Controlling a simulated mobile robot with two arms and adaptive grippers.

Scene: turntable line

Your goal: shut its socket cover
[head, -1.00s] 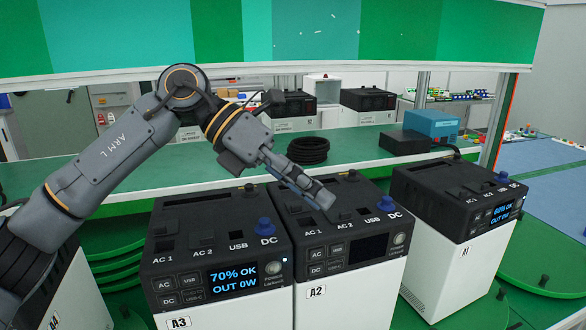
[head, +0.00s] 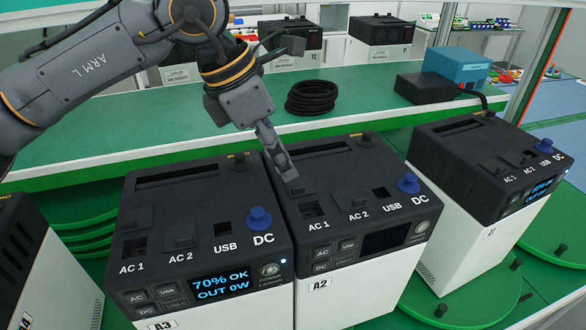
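Power unit A2 (head: 360,285) is a white box with a dark top, in the middle of the head view. Its AC 1 socket (head: 313,210) shows as a dark opening, and a small dark flap (head: 298,190) seems to stand at its back edge. Its AC 2 cover (head: 357,203) looks flat. Its USB port (head: 381,194) is uncovered and its DC socket has a blue cap (head: 408,183). My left gripper (head: 288,174) points down just behind the AC 1 socket, fingers together and empty. I cannot tell whether it touches the flap. My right gripper is out of view.
Unit A3 (head: 120,290) stands close at the left, its screen lit. Unit A1 (head: 455,220) stands at the right. Behind is a green bench (head: 110,130) with a black cable coil (head: 312,98) and a blue box (head: 456,67). A2's screen is dark.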

